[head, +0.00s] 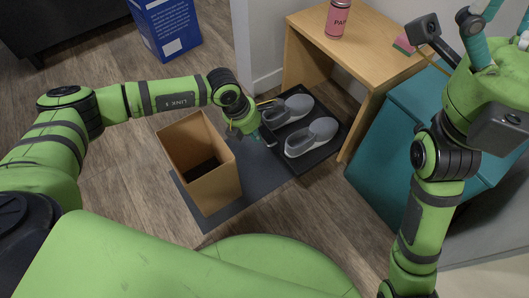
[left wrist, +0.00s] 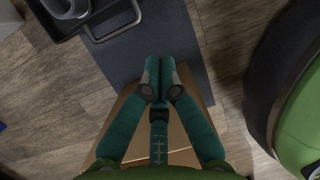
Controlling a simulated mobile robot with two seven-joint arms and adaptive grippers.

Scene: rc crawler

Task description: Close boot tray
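The black boot tray (head: 327,150) sticks out from under the wooden bench (head: 359,55), with a pair of grey shoes (head: 312,138) lying in it. In the left wrist view, a corner of the tray (left wrist: 68,31) and its pale bar handle (left wrist: 136,14) show at the top left. My left gripper (head: 266,139) is low beside the tray's front edge. Its teal fingertips (left wrist: 160,78) are together with nothing visible between them, apart from the handle in the wrist view. My right gripper (head: 482,30) is raised at the upper right, its fingertips cut off by the frame.
An open cardboard box (head: 212,188) stands on a dark mat (head: 262,172) below my left forearm. A teal cabinet (head: 375,170) stands right of the bench. A pink can (head: 339,18) sits on the bench. A blue box (head: 166,28) stands at the back left.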

